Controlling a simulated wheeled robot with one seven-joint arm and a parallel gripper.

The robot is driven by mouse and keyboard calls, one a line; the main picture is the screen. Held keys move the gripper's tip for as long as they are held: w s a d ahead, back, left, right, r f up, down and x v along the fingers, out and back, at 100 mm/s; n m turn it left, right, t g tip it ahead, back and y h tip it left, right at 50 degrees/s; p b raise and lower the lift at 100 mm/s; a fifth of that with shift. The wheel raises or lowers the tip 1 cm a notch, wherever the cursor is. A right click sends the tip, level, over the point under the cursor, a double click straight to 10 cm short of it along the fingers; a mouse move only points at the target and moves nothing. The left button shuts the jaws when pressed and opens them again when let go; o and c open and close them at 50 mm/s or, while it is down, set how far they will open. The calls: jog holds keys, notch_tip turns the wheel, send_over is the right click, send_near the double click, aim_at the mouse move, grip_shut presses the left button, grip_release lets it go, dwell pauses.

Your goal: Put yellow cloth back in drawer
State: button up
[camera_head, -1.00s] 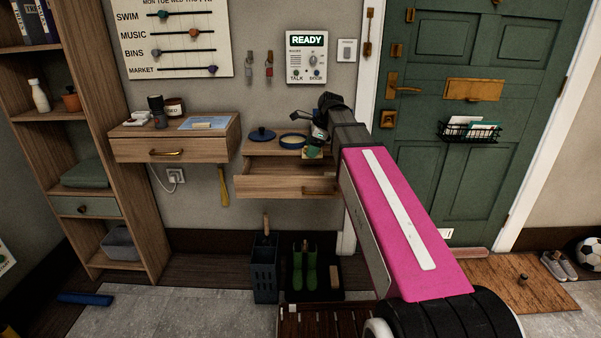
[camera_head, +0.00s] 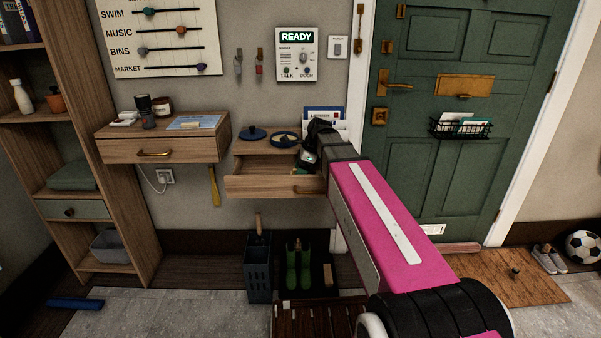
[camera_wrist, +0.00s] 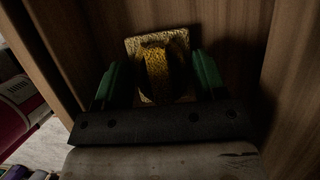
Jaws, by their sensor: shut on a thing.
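The yellow cloth (camera_wrist: 158,70) is a speckled, folded piece between the green fingers of my gripper (camera_wrist: 155,78) in the wrist view. My gripper is shut on it. Brown wooden surfaces surround it there. In the head view the right-hand drawer (camera_head: 262,187) is pulled open under a small wall shelf, and my gripper (camera_head: 302,168) reaches down into its right part. The cloth is hidden in the head view. I cannot tell whether it touches the drawer floor.
A blue lid (camera_head: 253,132) and a round dark dish (camera_head: 285,138) sit on the shelf above the drawer. A letter rack (camera_head: 324,116) stands behind my gripper. A second, shut drawer (camera_head: 160,150) is at left. A green door (camera_head: 470,170) is at right.

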jog(key=shift+f, duration=0.35)
jog(key=shift+f, duration=0.1)
jog(key=o, duration=0.8)
jog(key=shift+o, duration=0.2)
jog(key=v, duration=1.2)
